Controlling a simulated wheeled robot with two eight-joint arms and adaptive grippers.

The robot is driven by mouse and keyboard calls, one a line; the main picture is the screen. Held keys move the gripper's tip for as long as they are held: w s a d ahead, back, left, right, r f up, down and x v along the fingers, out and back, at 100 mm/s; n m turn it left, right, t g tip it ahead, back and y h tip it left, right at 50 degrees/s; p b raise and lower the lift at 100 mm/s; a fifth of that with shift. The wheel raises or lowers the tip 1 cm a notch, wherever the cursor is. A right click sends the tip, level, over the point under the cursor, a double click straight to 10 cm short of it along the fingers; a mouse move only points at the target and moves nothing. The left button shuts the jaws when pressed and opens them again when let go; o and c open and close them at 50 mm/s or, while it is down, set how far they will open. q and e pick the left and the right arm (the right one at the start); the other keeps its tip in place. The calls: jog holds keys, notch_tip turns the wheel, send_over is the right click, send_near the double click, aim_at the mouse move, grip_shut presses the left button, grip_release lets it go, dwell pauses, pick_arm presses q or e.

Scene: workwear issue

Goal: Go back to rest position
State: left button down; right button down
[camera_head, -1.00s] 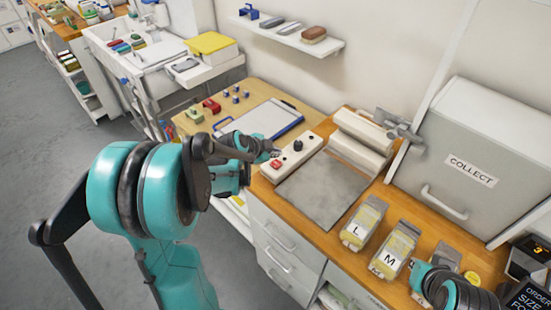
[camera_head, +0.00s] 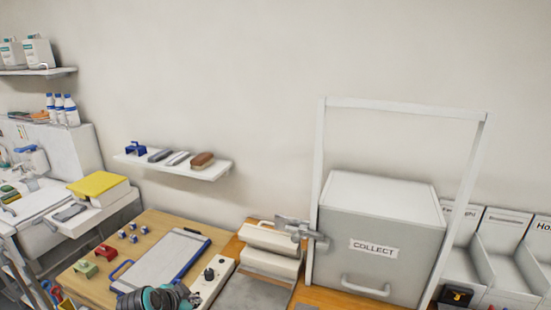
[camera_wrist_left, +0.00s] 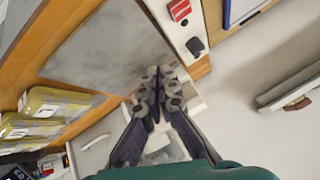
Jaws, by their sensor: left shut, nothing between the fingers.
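My left gripper (camera_head: 188,299) shows only in part at the bottom edge of the head view, in front of the clipboard and the control box. In the left wrist view my left gripper (camera_wrist_left: 158,76) has its dark fingers together, with nothing between them. Behind the fingers there lie a grey plate (camera_wrist_left: 95,50) and a white box with a red switch. My right gripper is in neither current view.
A wooden counter holds a blue-edged clipboard (camera_head: 165,259), a control box (camera_head: 213,280) and a white roller unit (camera_head: 270,250). A grey COLLECT box (camera_head: 385,220) stands at the right within a white frame. A wall shelf (camera_head: 205,171) carries small items. The wall above is clear.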

pick_arm(q)
jog(key=s+d+f+n+y+b, duration=0.1)
jog(key=s+n, duration=0.3)
jog(key=s, duration=0.4)
jog(key=s+d+f+n+b, duration=0.2)
jog(key=s+d+n, duration=0.2)
jog(key=s, duration=0.5)
jog(key=shift+d+g+y+b, duration=0.3)
jog(key=shift+g+y+b, duration=0.05)
jog(key=shift+g+y, duration=0.05)
jog(key=shift+s, duration=0.1)
